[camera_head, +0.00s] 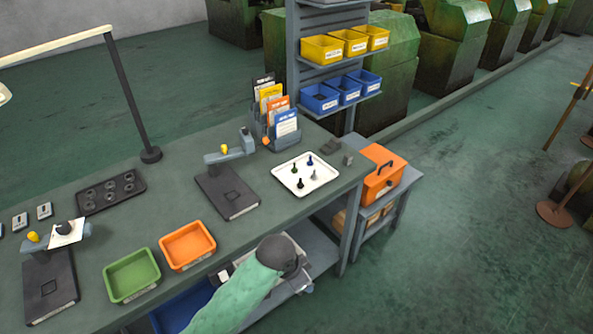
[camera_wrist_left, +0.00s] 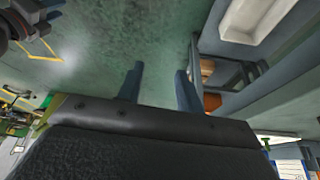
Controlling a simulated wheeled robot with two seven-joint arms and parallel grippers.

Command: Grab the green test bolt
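A white tray (camera_head: 284,179) lies on the workbench near its right end. Several small bolts stand in it, apart from each other. The green test bolt (camera_head: 294,169) looks dark green and is at the tray's left side. A blue bolt (camera_head: 310,160) is behind it, a black bolt (camera_head: 300,184) in front, a grey bolt (camera_head: 316,175) to the right. My left arm comes in at the bottom of the head view, in front of the bench; its gripper cannot be made out there. In the left wrist view, my left gripper (camera_wrist_left: 159,70) has its fingers apart with nothing between them.
A grey measuring stand (camera_head: 230,190) is left of the tray. An orange bin (camera_head: 187,246) and a green bin (camera_head: 132,275) sit near the front edge. A card holder (camera_head: 284,135) stands behind the tray. An orange toolbox (camera_head: 382,181) is beyond the bench's right end.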

